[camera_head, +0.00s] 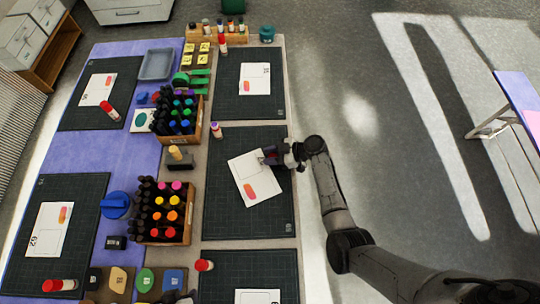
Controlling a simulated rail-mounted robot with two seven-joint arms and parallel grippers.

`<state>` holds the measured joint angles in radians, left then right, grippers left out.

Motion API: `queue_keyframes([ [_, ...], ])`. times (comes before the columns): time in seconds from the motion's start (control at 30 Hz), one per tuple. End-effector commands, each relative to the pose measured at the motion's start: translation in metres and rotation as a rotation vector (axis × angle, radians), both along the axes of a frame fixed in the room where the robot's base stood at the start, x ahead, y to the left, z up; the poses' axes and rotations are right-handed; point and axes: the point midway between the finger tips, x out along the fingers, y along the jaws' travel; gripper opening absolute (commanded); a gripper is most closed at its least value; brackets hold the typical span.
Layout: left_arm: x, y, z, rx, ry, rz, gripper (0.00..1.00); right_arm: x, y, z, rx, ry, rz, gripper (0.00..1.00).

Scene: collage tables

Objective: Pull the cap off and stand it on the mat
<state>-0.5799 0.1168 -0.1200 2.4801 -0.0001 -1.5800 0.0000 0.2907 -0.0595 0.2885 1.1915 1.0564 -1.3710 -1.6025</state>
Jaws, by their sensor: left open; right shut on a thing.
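My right gripper (272,158) is over the right edge of the white card (245,168) on the dark middle mat (270,215). It is shut on a small dark thing with a hint of red, too small and covered to tell whether it is a marker or its cap. No loose cap can be made out on the bare mat. My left gripper is not in view.
Crates of markers (188,235) stand left of the mat, with a yellow-topped block (178,153) between them. More mats (262,107) with cards lie around. The mat's lower part is clear; open floor is at right.

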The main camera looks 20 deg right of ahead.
Motion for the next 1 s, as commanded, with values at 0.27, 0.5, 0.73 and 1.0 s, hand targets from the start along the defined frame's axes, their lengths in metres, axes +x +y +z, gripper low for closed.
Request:
queue_keyframes([
  [0.27, 0.0000, -0.0007, -0.0003, -0.002, 0.000, 0.001, 0.55, 0.0000, -0.0001, -0.0007, 0.000, -0.001, 0.000, 0.03],
  [0.5, -0.0002, -0.0002, -0.0029, -0.001, 0.001, 0.000, 0.55, -0.0001, -0.0001, -0.0027, 0.000, 0.000, 0.000, 0.41],
  [0.73, -0.0002, 0.0013, -0.0029, 0.005, 0.000, -0.004, 0.55, -0.0002, -0.0001, -0.0027, 0.000, 0.000, 0.000, 0.57],
  [1.0, -0.0002, 0.0026, 0.0025, 0.010, 0.001, -0.006, 0.55, -0.0001, 0.0001, 0.0025, 0.000, 0.000, 0.000, 0.57],
])
